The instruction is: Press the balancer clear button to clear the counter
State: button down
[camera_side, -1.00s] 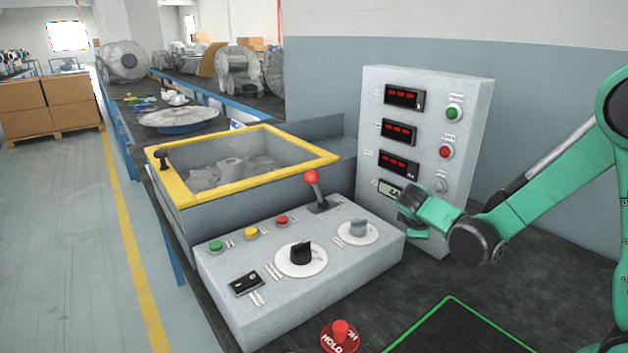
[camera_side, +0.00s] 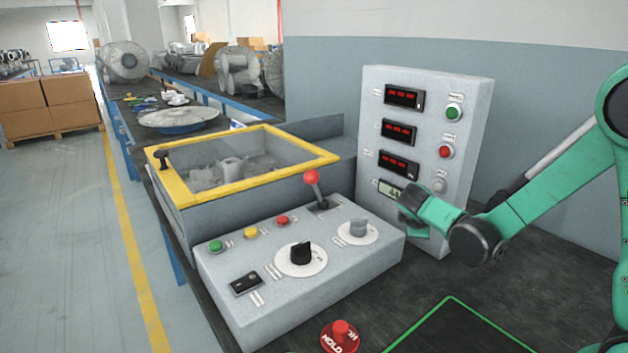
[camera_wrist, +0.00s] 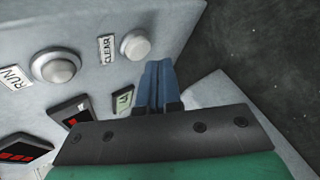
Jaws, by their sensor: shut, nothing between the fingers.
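The clear button (camera_wrist: 135,45) is a round pale grey cap beside the CLEAR label (camera_wrist: 106,48) in the wrist view. My gripper (camera_wrist: 160,64) is shut and empty. Its blue fingertips are just below and right of the button in the wrist view; I cannot tell whether they touch it. In the side view my gripper (camera_side: 408,198) is at the lower part of the upright grey panel (camera_side: 410,85) and hides the clear button. The counter is a small pale display (camera_side: 390,189) beside my gripper; its digits are too small to read surely.
The RUN button (camera_wrist: 57,67) is left of the clear button. Above on the panel are red displays (camera_side: 398,131), a green button (camera_side: 454,112) and a red one (camera_side: 446,152). A control box (camera_side: 330,280) with a red-knobbed lever (camera_side: 312,177) stands in front.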

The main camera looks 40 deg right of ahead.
jog(key=shift+d, duration=0.4)
jog(key=shift+d, duration=0.35)
dwell(0.5)
jog(key=shift+a, duration=0.8)
jog(key=shift+a, duration=2.5)
